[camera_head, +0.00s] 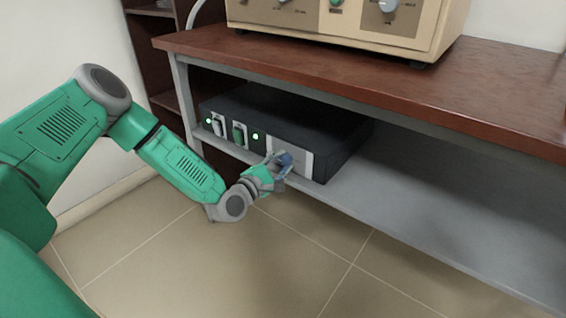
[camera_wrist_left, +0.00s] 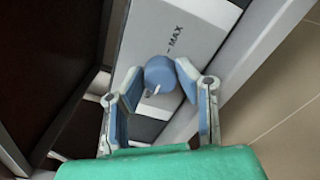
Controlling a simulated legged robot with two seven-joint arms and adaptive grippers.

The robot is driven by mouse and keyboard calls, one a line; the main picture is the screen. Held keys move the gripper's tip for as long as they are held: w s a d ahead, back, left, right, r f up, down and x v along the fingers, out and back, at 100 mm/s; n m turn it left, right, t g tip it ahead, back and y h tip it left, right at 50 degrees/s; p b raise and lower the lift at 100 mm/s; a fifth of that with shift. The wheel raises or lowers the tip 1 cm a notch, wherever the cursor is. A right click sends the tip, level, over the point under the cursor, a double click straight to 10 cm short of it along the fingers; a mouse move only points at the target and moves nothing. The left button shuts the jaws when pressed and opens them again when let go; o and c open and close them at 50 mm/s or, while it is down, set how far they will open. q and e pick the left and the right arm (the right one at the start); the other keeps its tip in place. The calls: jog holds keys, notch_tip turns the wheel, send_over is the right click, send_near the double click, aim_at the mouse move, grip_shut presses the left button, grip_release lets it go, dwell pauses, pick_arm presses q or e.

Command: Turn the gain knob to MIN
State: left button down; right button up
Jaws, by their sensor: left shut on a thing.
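The gain knob (camera_wrist_left: 159,72) is a blue round knob with a small white mark, on a light panel with the printed word MAX (camera_wrist_left: 175,42) beside it in the left wrist view. No MIN label is readable. My left gripper (camera_wrist_left: 162,84) is shut on the knob, one finger on each side. In the head view the gripper (camera_head: 275,168) is at the right end of the front of a black box (camera_head: 300,115), and the knob (camera_head: 284,158) shows as a small blue patch, partly hidden by the fingers. My right gripper is in neither view.
The black box sits on a grey lower shelf (camera_head: 400,205) under a brown tabletop (camera_head: 400,75). Its front also has switches (camera_head: 239,134) and green lights. A beige instrument (camera_head: 340,25) stands on top. The shelf is clear to the right, and the tiled floor is open.

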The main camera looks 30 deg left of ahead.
pick_arm(q)
jog(key=shift+s+a+f, duration=0.2)
jog(key=shift+f, duration=0.2)
jog(key=c, duration=1.2)
grip_release()
jog(key=shift+w+a, duration=0.1)
jog(key=shift+r, duration=0.1)
jog(key=shift+s, duration=0.4)
jog(key=s, duration=1.1)
jog(key=shift+a, duration=0.45)
